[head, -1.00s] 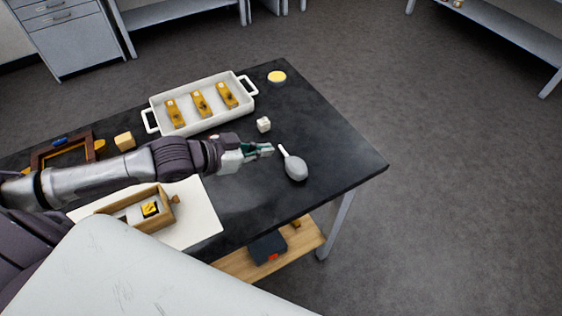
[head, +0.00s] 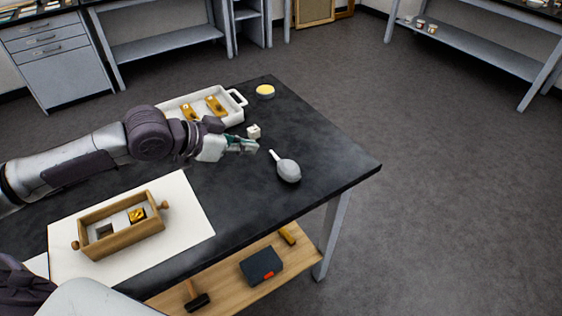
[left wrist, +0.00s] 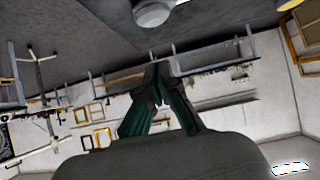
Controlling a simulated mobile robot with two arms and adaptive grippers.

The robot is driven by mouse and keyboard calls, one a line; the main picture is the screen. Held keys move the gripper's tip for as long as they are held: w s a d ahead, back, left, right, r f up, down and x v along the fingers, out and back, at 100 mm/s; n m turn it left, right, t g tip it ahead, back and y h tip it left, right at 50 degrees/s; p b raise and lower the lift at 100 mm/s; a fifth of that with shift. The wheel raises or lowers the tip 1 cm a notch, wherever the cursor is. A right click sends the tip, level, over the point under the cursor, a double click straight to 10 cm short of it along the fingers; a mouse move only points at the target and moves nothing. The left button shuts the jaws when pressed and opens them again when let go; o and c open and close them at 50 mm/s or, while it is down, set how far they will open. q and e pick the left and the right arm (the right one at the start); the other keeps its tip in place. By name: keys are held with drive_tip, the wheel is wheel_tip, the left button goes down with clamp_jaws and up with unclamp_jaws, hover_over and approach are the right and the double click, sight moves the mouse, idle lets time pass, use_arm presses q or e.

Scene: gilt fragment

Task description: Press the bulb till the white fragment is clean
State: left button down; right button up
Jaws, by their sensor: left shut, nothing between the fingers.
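The grey bulb (head: 288,170) with a short white nozzle lies on the dark table near its right end, the nozzle pointing up and left. A small white block (head: 254,131), which looks like the white fragment, sits beyond my gripper beside the white tray; any dirt on it is too small to judge. My left gripper (head: 252,147) is above the table between block and bulb, just left of the nozzle and apart from it. Its fingers are shut and empty; they also show closed in the left wrist view (left wrist: 158,86). My right gripper is out of view.
The white tray (head: 238,115) holds gold-brown pieces, partly behind my arm. A yellow-topped round dish (head: 265,91) stands at the far corner. A wooden box (head: 125,238) sits on a white sheet (head: 195,222) in front.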

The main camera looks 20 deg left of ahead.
use_arm(q)
drive_tip(key=p, duration=0.1)
hover_over(284, 168)
drive_tip(key=s+a, duration=0.1)
wheel_tip(284, 168, down, 5)
wheel_tip(284, 168, down, 4)
drive_tip(key=shift+w+d+r+p, duration=0.15)
drive_tip(key=shift+r+p, duration=0.1)
drive_tip(key=shift+p, duration=0.1)
drive_tip(key=shift+f, duration=0.5)
drive_tip(key=shift+f, duration=1)
